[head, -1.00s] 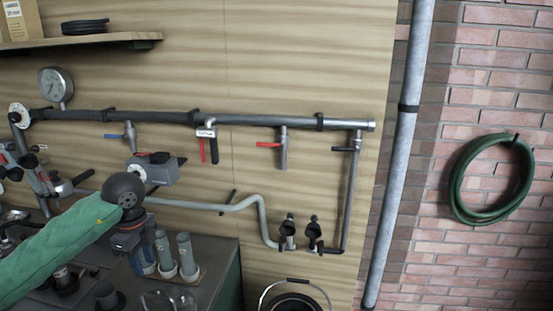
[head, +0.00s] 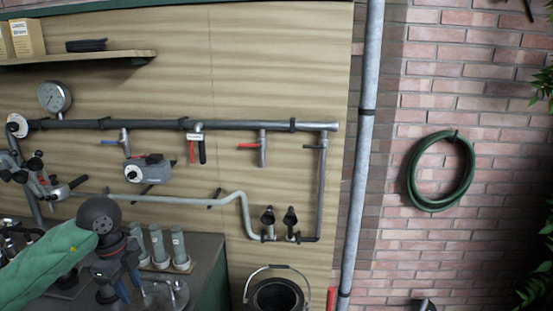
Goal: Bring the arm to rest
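My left arm, in a green sleeve, comes in from the lower left in the head view. It ends in a dark round wrist joint. My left gripper (head: 128,284) hangs below that wrist over the dark bench, with two blue fingers pointing down. The fingers look parted, with nothing visible between them. Grey upright cylinders (head: 158,246) stand just to the right of the gripper in the picture; I cannot tell the depth gap. My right gripper is not in view.
A dark pipe (head: 225,125) with several valves and a gauge (head: 54,97) runs along the wooden wall. A grey boxy device (head: 148,169) sits above the wrist. A bucket (head: 277,294) stands right of the bench (head: 212,270). A green hose (head: 412,175) hangs on brick.

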